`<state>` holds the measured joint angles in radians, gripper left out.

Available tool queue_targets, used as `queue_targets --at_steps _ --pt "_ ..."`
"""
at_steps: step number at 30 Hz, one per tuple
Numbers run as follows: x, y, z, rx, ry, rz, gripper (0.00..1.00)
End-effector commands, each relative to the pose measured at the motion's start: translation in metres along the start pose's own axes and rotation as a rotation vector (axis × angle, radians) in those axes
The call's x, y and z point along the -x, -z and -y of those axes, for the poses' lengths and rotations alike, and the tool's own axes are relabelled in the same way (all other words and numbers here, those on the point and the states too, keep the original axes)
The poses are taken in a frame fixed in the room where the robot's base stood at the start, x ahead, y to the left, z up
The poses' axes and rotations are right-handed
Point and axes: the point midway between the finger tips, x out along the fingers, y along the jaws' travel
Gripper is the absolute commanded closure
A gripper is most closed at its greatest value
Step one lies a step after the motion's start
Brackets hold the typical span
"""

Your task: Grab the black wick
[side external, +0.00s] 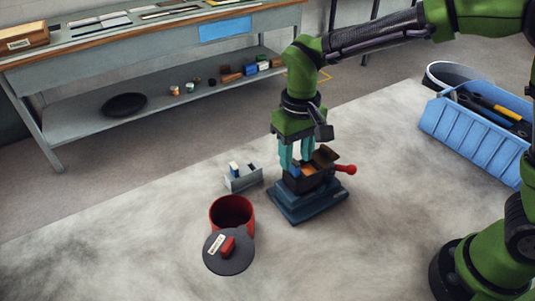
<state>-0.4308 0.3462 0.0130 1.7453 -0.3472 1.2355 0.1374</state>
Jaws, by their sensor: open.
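My gripper (296,166) points down with its teal fingers apart, over the left part of a small dark box with an open lid (326,155). The box sits on a blue stepped base (310,204) and has a red-knobbed handle (347,169) on its right. Something orange-brown and a small blue piece show inside or at the box, partly hidden by the fingers. I cannot make out a black wick for certain. A small grey holder (243,183) left of the base contains a white piece and a dark piece, too small to identify. Whether the fingertips touch anything is unclear.
A red pot (232,212) stands in front, with a dark round lid (229,256) leaning against it or lying before it. A blue toolbox (475,135) is at the right. A grey workbench (160,45) stands behind. The pale surface at left is clear.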

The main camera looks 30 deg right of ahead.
Motion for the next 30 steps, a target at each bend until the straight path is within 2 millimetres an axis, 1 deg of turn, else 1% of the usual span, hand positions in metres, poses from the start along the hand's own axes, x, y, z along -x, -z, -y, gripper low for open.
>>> queue_targets --at_steps 1,4,7,12,17,18,21,30 --pt "-0.008 0.0 0.0 0.001 -0.002 0.003 0.57" --pt "-0.017 0.0 0.0 0.0 0.0 0.002 0.57" --pt "-0.021 0.0 0.0 0.0 0.0 0.0 0.57" --pt "-0.02 0.0 0.0 0.0 0.0 0.0 0.57" --pt "-0.02 0.0 0.0 0.0 0.001 0.0 0.81" --pt "-0.02 0.0 0.0 0.0 0.001 0.0 0.87" --pt "-0.02 0.0 0.0 0.0 0.001 0.0 1.0" --pt "-0.019 0.0 0.0 0.001 0.001 -0.001 1.0"
